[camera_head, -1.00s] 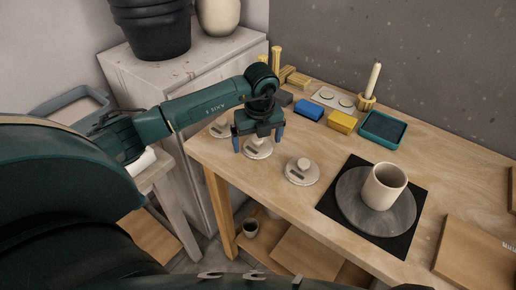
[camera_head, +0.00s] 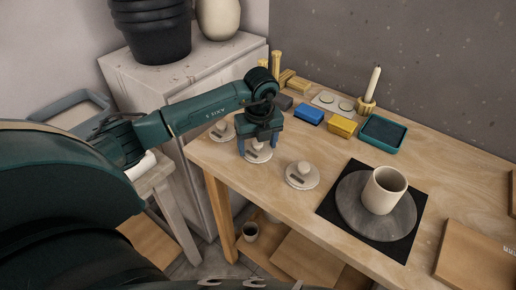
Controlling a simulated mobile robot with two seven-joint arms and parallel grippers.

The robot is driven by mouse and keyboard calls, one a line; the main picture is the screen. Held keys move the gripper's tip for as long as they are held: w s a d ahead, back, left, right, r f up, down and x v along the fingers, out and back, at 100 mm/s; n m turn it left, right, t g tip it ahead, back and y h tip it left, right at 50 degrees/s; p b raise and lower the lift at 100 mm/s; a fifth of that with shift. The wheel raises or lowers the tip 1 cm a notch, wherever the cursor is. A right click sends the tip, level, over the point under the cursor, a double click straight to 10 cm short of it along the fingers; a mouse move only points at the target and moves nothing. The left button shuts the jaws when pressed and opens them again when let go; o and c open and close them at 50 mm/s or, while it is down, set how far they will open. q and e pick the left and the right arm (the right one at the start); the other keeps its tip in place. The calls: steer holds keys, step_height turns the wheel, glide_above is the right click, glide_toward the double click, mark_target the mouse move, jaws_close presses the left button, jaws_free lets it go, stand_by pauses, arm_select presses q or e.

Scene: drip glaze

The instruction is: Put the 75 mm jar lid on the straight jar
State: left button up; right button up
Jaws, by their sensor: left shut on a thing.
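Three pale round lids with knobs stand in a row on the wooden table: a left lid (camera_head: 221,132), a middle lid (camera_head: 257,155) and a right lid (camera_head: 302,177). Their sizes cannot be read here. My left gripper (camera_head: 258,144) is over the middle lid, fingers pointing down, and is shut on its knob, which the gripper partly hides. The lid appears to be at table level. The straight jar (camera_head: 384,189), cream and open-topped, stands upright on a grey round disc (camera_head: 350,210) at the right. My right gripper is not in view.
The disc lies on a black mat (camera_head: 332,208). Behind are a blue block (camera_head: 308,112), a yellow block (camera_head: 342,124), a teal tray (camera_head: 365,136) and a candle-like tool in a holder (camera_head: 368,103). A brown board (camera_head: 475,258) lies at the right. Table between lids and mat is clear.

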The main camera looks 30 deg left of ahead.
arm_select(q)
steer(key=shift+c, duration=1.2)
steer(key=shift+r, duration=0.25)
steer(key=shift+r+p, duration=0.35)
steer(key=shift+p, duration=0.1)
steer(key=shift+r, duration=0.4)
steer(key=shift+p, duration=0.3)
steer(key=shift+r+p, duration=1.85)
steer(key=shift+r, duration=0.7)
